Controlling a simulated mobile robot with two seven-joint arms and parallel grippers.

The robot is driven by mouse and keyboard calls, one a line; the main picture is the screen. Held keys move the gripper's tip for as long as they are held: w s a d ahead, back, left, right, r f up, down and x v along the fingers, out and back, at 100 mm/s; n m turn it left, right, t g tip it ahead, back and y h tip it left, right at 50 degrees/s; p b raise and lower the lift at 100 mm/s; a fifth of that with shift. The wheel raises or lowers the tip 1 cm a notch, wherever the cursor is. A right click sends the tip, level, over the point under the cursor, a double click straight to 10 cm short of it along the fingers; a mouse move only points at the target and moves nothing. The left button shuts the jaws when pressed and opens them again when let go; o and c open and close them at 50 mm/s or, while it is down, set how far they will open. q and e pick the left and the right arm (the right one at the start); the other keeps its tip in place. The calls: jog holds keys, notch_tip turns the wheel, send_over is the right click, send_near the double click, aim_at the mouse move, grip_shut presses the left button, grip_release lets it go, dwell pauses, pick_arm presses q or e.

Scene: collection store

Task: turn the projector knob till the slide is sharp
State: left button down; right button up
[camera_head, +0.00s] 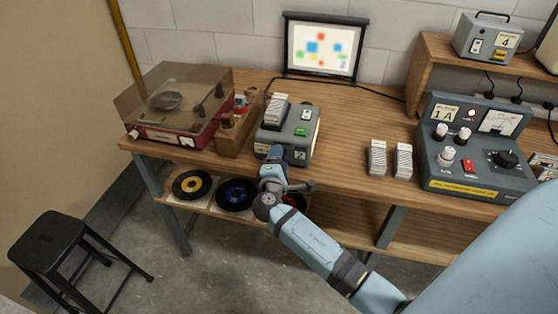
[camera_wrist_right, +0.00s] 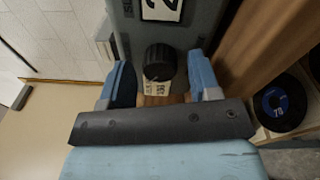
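The grey slide projector (camera_head: 302,133) stands on the bench with slides in its top, and its front faces me. The projected picture on the screen (camera_head: 322,48) shows blurred coloured blobs with soft edges. My right gripper (camera_head: 276,157) is at the projector's front and hides the knob in the head view. In the right wrist view the black knob (camera_wrist_right: 160,62) lies between the two blue fingers, with a gap on each side. The right gripper (camera_wrist_right: 160,60) is open. My left gripper is not in view.
A record player (camera_head: 170,134) and a wooden holder (camera_head: 232,138) stand left of the projector. White slide trays (camera_head: 377,158) and a control unit (camera_head: 440,181) are to the right. Records (camera_head: 192,184) lie on the lower shelf. A black stool (camera_head: 50,234) stands at left.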

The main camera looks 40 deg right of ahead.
jog(key=b+v, duration=0.1)
jog(key=v, duration=1.3)
jog(key=shift+b, duration=0.3)
jog(key=shift+d, duration=0.1)
